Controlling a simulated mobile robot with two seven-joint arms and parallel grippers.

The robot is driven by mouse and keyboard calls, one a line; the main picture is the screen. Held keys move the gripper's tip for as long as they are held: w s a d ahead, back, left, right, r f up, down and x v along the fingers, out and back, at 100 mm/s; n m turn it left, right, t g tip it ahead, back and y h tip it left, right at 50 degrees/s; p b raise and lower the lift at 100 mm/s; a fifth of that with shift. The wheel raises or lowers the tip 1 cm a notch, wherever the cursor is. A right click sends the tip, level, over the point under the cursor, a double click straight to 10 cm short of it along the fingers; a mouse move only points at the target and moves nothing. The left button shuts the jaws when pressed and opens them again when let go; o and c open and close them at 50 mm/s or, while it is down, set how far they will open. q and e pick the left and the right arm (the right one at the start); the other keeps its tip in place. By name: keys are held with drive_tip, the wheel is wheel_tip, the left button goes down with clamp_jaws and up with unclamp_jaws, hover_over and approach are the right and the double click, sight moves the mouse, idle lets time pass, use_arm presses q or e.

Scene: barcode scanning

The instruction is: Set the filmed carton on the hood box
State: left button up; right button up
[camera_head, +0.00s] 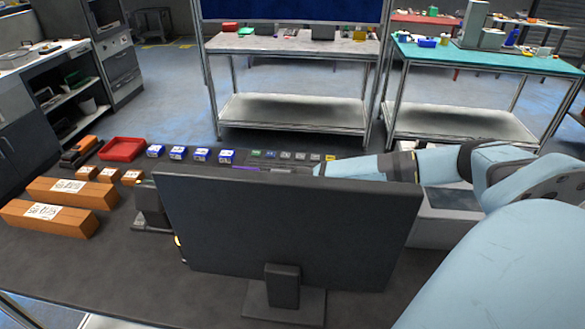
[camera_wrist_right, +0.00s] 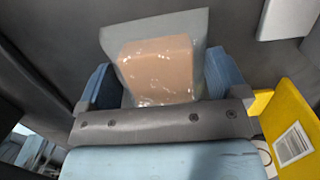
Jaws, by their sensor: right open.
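In the right wrist view, the filmed carton (camera_wrist_right: 158,68), a tan box in clear film, lies on a dark surface. My right gripper (camera_wrist_right: 159,80) is open, with one blue finger on each side of the carton; I cannot tell whether they touch it. In the head view my right arm reaches in from the right behind the monitor, which hides the gripper's tips and the carton. A light grey open box (camera_head: 445,228) stands under my right forearm, partly hidden; I cannot tell whether it is the hood box. My left gripper is not in view.
A black monitor (camera_head: 285,225) blocks the middle of the desk. Orange-brown boxes (camera_head: 50,215), a red tray (camera_head: 122,149) and several small blue boxes (camera_head: 200,155) sit to the left. A yellow labelled object (camera_wrist_right: 290,125) is right of my right gripper.

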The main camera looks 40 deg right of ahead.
drive_tip(key=c, duration=1.1)
drive_tip(key=shift+c, duration=0.2)
